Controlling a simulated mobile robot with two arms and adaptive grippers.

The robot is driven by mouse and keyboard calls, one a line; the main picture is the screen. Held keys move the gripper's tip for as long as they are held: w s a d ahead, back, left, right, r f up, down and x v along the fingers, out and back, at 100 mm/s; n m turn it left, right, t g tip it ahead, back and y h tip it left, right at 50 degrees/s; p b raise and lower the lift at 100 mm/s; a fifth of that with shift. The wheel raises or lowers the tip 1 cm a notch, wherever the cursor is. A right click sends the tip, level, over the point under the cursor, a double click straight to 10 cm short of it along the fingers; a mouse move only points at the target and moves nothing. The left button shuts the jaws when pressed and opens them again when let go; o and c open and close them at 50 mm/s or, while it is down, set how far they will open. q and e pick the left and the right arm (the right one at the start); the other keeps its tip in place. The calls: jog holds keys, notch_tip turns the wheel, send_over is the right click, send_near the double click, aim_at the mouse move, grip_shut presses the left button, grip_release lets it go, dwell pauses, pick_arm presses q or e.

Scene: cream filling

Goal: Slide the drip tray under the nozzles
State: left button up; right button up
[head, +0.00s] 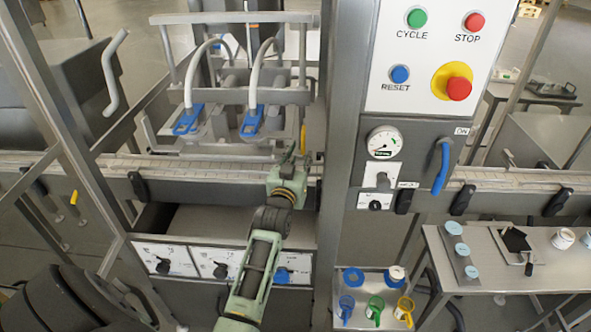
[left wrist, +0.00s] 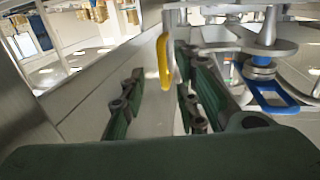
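The two nozzles hang inside the machine frame, with blue loop-shaped pieces at their lower ends, the left one (head: 187,120) and the right one (head: 252,121). A blue loop (left wrist: 272,97) also shows at the right of the left wrist view. A yellow handle (head: 303,137) stands at the frame's right side, and it shows in the left wrist view (left wrist: 164,62) ahead of and between my fingers. I cannot tell whether it belongs to the drip tray, whose body I cannot make out. My left gripper (head: 290,160) is open and empty just below the handle (left wrist: 160,100). My right gripper is out of view.
A conveyor (head: 190,168) runs across under the nozzles. A thick grey post (head: 338,150) stands close right of my gripper, with a control panel (head: 430,55) beyond. A side table (head: 500,262) holds small items at the lower right. An open recess (head: 200,219) lies below the conveyor.

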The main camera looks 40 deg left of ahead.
pick_arm(q)
jog(key=v, duration=0.6)
jog(key=shift+s+d, duration=0.2)
jog(key=shift+s, duration=0.05)
